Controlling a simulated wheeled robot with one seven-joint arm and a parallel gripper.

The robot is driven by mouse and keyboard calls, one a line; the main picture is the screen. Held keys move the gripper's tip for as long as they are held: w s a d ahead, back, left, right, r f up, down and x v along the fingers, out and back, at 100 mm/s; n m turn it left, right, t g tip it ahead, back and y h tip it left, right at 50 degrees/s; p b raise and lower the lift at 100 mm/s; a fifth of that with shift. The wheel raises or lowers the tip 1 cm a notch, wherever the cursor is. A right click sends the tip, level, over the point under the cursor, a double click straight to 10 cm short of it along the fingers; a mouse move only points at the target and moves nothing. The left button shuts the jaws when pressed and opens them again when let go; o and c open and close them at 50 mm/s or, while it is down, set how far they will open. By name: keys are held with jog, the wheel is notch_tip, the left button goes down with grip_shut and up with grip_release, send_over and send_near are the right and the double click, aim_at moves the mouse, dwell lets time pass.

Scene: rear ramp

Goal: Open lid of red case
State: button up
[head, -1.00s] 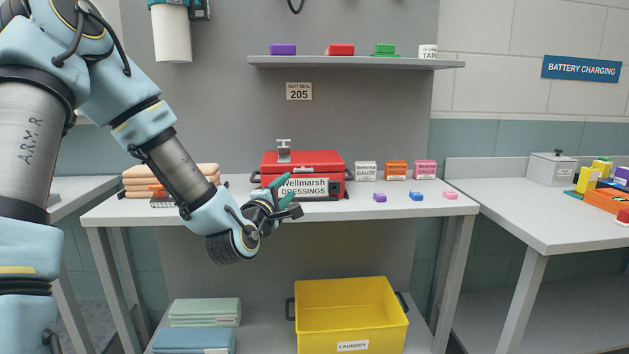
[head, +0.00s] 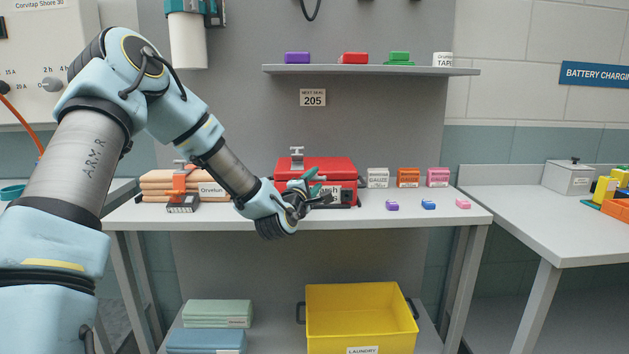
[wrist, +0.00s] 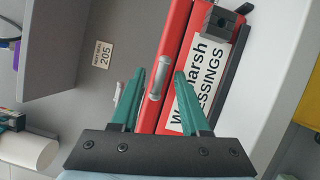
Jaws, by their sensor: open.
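The red case (head: 340,166) stands on the bench with its lid shut and a metal T-shaped handle (head: 297,155) on top. Its white front label (wrist: 201,72) shows large in the wrist view, tilted. My gripper (head: 320,186) is open with green fingers, in front of the case and hiding part of its front and label. In the wrist view, my gripper (wrist: 160,72) has its fingertips on either side of the silver handle (wrist: 158,79) on the red lid (wrist: 177,35). Nothing is held; I cannot tell whether a finger touches.
Small boxes (head: 408,177) and small coloured blocks (head: 428,204) lie right of the case. Folded tan cloths (head: 170,186) lie to its left. A shelf (head: 370,70) hangs above, and a yellow laundry bin (head: 360,315) stands below. The right bench's near part is clear.

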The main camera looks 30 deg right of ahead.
grip_shut()
dwell(1.4)
